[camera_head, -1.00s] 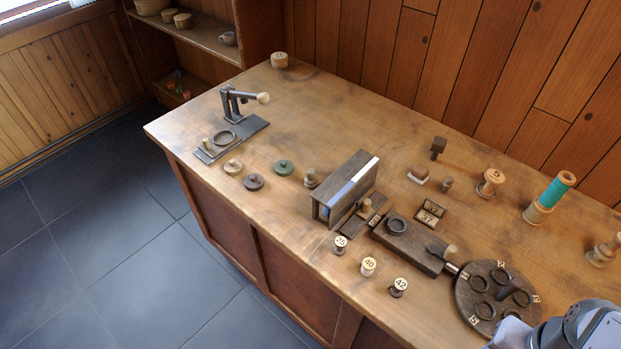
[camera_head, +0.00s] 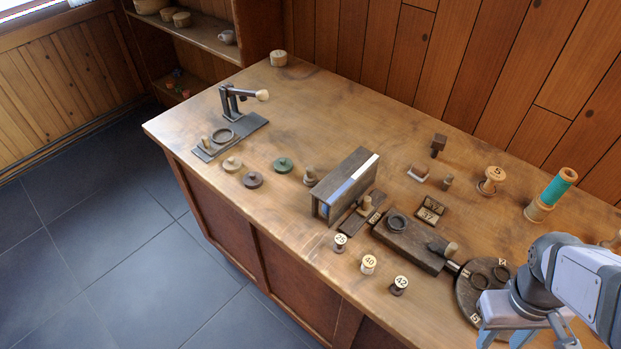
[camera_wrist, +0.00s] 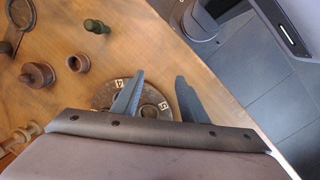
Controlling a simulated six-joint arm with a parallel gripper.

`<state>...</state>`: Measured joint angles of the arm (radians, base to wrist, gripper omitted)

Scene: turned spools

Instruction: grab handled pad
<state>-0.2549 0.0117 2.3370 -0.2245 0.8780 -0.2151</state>
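The handled pad appears to be the small block with a brown top and a white underside (camera_head: 418,172), on the back half of the table to the right of the wooden box. It rests flat on the table. I cannot make it out in the wrist view. My gripper (camera_head: 524,334) is at the lower right of the head view, over the round dark turntable, well apart from the pad. In the wrist view my gripper (camera_wrist: 160,78) has its two fingers spread with nothing between them.
The round turntable (camera_wrist: 118,96) lies below the fingers.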

